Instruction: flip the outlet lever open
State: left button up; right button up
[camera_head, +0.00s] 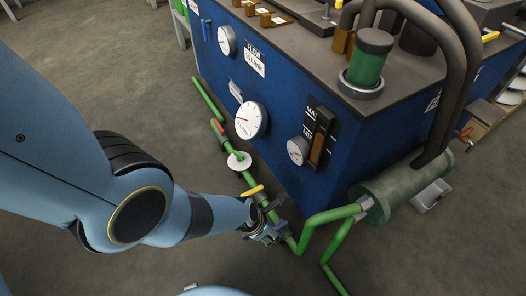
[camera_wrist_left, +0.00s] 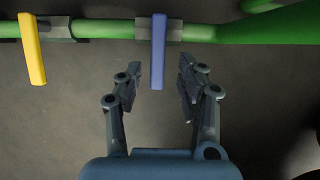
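A blue lever (camera_wrist_left: 158,50) sits on a valve of the green pipe (camera_wrist_left: 105,28) in the left wrist view. It points down in that view, across the pipe. A yellow lever (camera_wrist_left: 33,48) sits on the same pipe to its left, also across it; it shows in the head view (camera_head: 253,190). No label shows which is the outlet lever. My left gripper (camera_wrist_left: 160,80) is open, its fingers on either side of the blue lever's free end with a gap at each side. In the head view my left gripper (camera_head: 270,235) is low beside the pipe. My right gripper is out of view.
The blue machine cabinet (camera_head: 290,140) with gauges stands just behind the pipe. A white disc (camera_head: 239,160) and a red lever (camera_head: 217,126) are farther up the pipe. A green cylinder (camera_head: 400,188) lies at the right. The floor (camera_head: 190,110) left of the pipe is clear.

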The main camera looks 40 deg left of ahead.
pick_arm(q)
jog(key=v, duration=0.7)
dwell(0.6)
